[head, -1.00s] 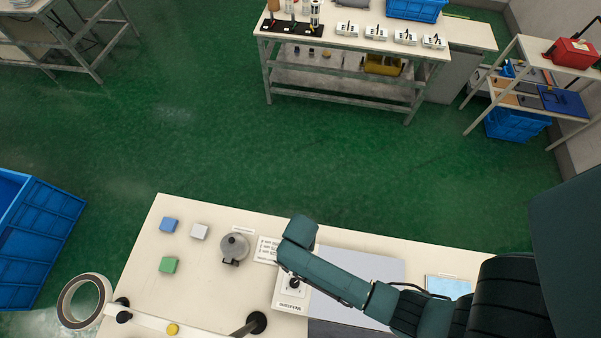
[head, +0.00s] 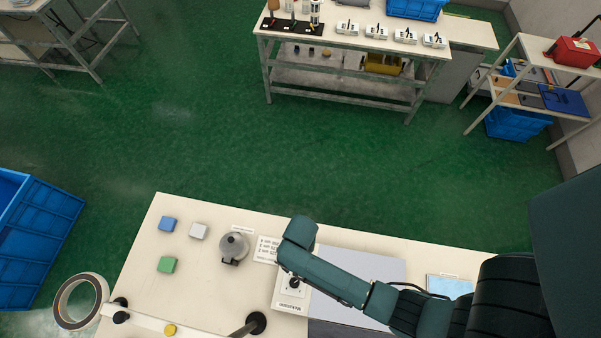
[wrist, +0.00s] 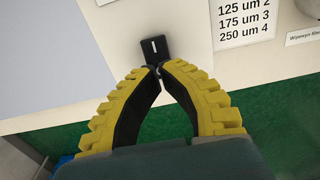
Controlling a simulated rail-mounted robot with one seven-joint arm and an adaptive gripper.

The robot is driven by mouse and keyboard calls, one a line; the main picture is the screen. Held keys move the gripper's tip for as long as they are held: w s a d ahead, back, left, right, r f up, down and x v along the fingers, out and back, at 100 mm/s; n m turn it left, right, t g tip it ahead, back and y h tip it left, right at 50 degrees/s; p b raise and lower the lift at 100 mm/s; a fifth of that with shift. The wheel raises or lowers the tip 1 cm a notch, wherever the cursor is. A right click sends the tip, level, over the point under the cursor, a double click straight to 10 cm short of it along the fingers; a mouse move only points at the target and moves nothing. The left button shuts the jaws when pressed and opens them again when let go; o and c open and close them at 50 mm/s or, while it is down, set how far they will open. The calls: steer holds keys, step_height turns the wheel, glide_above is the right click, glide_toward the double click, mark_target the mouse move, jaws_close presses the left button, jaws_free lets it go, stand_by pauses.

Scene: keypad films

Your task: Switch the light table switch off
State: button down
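The light table switch (wrist: 154,49) is a small black piece with a white bar mark, in the wrist view. It sits on the pale table surface between a printed list and the grey-lavender light panel (wrist: 55,55), which also shows in the head view (head: 380,267). My gripper (wrist: 154,70) has yellow ribbed fingers with dark inner faces. Its tips are together, with nothing seen held between them. They lie right at the near edge of the switch; I cannot tell whether they touch. In the head view my arm hides the switch and fingers.
A printed list (head: 266,250) lies beside my wrist. A light box with a black knob (head: 293,283) is below my arm. A grey round device (head: 234,247) and blue, white and green blocks (head: 167,264) stand to the left. Green floor lies past the table edge.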

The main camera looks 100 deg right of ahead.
steer(key=shift+f+b, duration=0.6)
steer(key=shift+f, duration=0.35)
stand_by(0.3)
steer(key=shift+r, duration=0.1)
step_height(320, 180, up, 7)
steer(key=p, duration=0.8)
stand_by(0.4)
